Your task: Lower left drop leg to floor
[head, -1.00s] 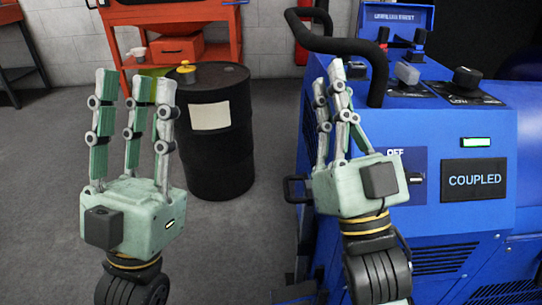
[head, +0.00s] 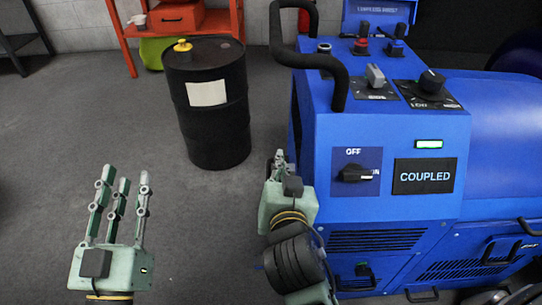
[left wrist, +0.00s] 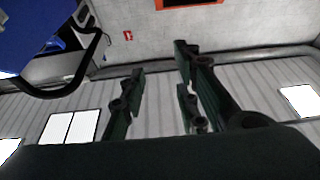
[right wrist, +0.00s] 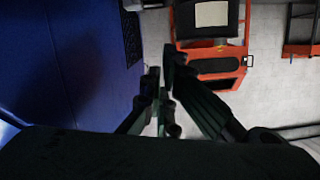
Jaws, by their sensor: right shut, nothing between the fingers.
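My left gripper (head: 124,180) is at the lower left of the head view, fingers upright and spread, with nothing in it. Its spread fingers also show in the left wrist view (left wrist: 155,85). My right gripper (head: 279,157) is beside the left edge of the blue dynamometer (head: 390,145). Its fingers are shut and empty, close together in the right wrist view (right wrist: 168,88). I cannot tell if it touches the machine. I cannot make out the left drop leg in any view; my right gripper and arm cover the machine's lower left side.
A black drum (head: 215,120) with a yellow cap stands left of the machine. A black bent handle bar (head: 335,70) rises from the machine top. An orange bench (head: 215,20) is at the back. Grey floor (head: 70,130) is open at the left.

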